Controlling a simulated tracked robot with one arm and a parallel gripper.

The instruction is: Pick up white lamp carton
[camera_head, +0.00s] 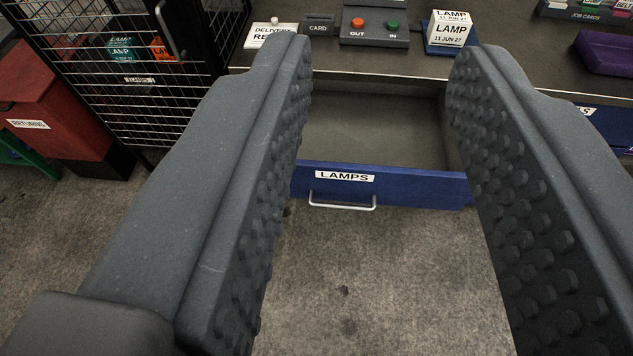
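The white lamp carton (451,30) stands upright on a small blue pad (436,49) on the bench top, at the upper right of centre. Its front and top faces read "LAMP 11 JUN 27". My gripper (382,65) is open and empty. Its two dark studded fingers reach up from the bottom left and bottom right. The carton shows above and between the fingertips, closer to the right one, and no finger appears to touch it.
Below the bench (420,72), an open, empty-looking drawer has a blue front (420,187) labelled "LAMPS". An OUT/IN button box (374,27), a card holder (318,27) and a delivery sign (272,34) stand left of the carton. A mesh cage (130,75) and red returns bin (45,100) are left.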

